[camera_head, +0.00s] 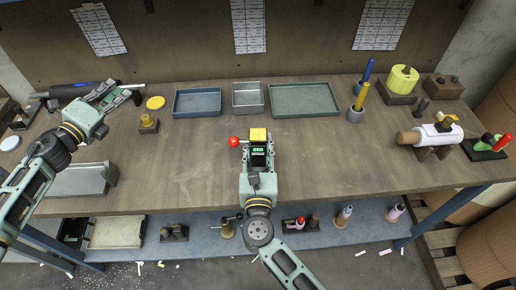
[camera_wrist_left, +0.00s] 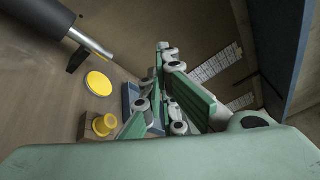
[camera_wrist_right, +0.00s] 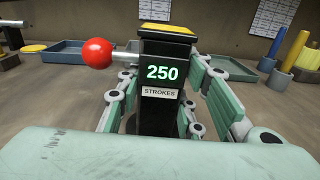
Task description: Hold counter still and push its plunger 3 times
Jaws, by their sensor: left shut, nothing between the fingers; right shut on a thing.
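The counter (camera_head: 258,147) is a black upright box with a yellow top plunger (camera_head: 258,134) and a red ball knob (camera_head: 234,142) on its left side. It stands near the middle of the bench. In the right wrist view the counter (camera_wrist_right: 160,98) reads 250 above a STROKES label. My right gripper (camera_head: 258,166) is shut on the counter's body from the front, with a finger on each side. My left gripper (camera_head: 122,93) is shut and empty, raised over the left back of the bench, well apart from the counter. Its fingers also show in the left wrist view (camera_wrist_left: 168,92).
Blue (camera_head: 197,102), grey (camera_head: 248,97) and green (camera_head: 304,99) trays stand behind the counter. A yellow disc (camera_head: 155,103) and a small brass-topped block (camera_head: 149,123) sit near my left gripper. Rolls and posts stand at the right. The bench between left arm and counter is clear.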

